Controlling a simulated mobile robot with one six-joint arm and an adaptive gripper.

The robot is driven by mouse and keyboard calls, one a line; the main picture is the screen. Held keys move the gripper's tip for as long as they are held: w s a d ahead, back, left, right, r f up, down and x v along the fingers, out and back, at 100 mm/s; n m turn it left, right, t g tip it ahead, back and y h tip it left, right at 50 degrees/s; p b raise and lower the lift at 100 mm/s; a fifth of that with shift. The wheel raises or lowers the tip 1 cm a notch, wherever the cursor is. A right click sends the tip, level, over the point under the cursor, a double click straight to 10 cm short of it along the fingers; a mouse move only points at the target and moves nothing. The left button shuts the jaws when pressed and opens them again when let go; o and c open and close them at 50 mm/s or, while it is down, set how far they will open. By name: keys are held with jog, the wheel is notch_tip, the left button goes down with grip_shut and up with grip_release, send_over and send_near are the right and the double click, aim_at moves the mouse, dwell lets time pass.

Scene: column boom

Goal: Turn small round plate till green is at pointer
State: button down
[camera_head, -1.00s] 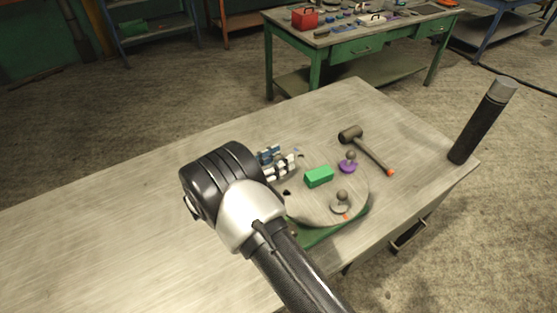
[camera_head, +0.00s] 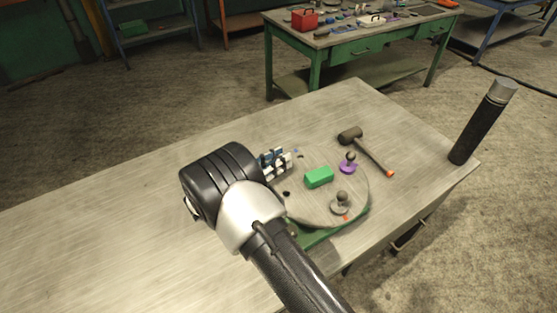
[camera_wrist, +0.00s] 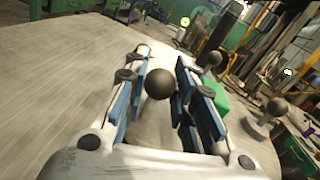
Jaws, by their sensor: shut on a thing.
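The small round plate (camera_head: 312,210) lies on a green base (camera_head: 318,238) near the table's front edge. My gripper (camera_head: 277,162) is at the plate's far left edge. In the wrist view, a dark ball-topped knob (camera_wrist: 160,84) stands between its blue fingers, which are shut on it. The base of this knob is hidden.
A mallet (camera_head: 364,149) lies just beyond the plate on the right. A dark upright cylinder (camera_head: 482,122) stands at the table's right corner. The left part of the table (camera_head: 100,240) is clear. A green workbench (camera_head: 360,45) stands behind.

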jog(key=shift+s+r+n+t+y+p, duration=0.1)
jog(key=shift+s+n+t+y+p, duration=0.25)
jog(key=shift+p, duration=0.3)
jog(key=shift+s+a+n+t, duration=0.15)
jog(key=shift+s+n+t, duration=0.1)
jog(key=c, duration=1.3)
grip_release()
jog(key=v, duration=1.2)
jog(key=shift+r, duration=0.1)
